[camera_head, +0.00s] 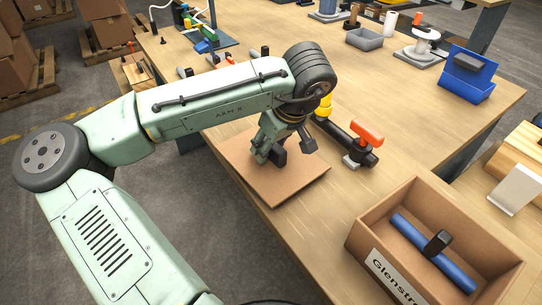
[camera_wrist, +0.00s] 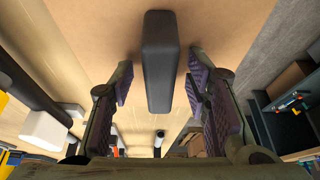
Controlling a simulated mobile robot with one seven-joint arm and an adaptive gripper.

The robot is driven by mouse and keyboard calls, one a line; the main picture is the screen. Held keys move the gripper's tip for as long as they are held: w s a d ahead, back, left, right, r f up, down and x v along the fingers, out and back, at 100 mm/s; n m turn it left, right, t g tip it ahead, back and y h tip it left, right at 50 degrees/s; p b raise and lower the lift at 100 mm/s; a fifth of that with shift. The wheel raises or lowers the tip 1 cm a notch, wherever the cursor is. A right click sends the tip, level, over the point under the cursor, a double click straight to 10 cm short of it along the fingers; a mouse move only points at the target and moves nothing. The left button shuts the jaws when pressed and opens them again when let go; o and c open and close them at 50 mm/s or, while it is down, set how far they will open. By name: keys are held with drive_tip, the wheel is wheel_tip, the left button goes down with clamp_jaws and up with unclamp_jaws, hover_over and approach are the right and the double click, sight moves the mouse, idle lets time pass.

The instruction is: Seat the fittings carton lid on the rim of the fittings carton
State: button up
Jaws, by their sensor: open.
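The fittings carton lid (camera_head: 290,192) is a flat tan board with a dark upright handle, lying at the near-left edge of the wooden table. My gripper (camera_head: 281,152) is above the lid, its fingers pointing down around the handle. In the wrist view, the black handle (camera_wrist: 159,60) stands between the open fingers of my gripper (camera_wrist: 160,82), with a gap on each side. The lid's tan face (camera_wrist: 95,22) fills the top of that view. The fittings carton (camera_head: 367,226) is an open brown box at the lower right, its label partly readable as "Glenstr".
A blue cylinder (camera_head: 411,232) with a black piece lies inside the carton. A dark pipe with an orange-handled valve (camera_head: 366,133) is close to the lid's right. A blue bin (camera_head: 467,78) and a grey tray (camera_head: 365,39) are farther back. Bare tabletop (camera_head: 415,115) lies between.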

clamp_jaws()
idle(0.4)
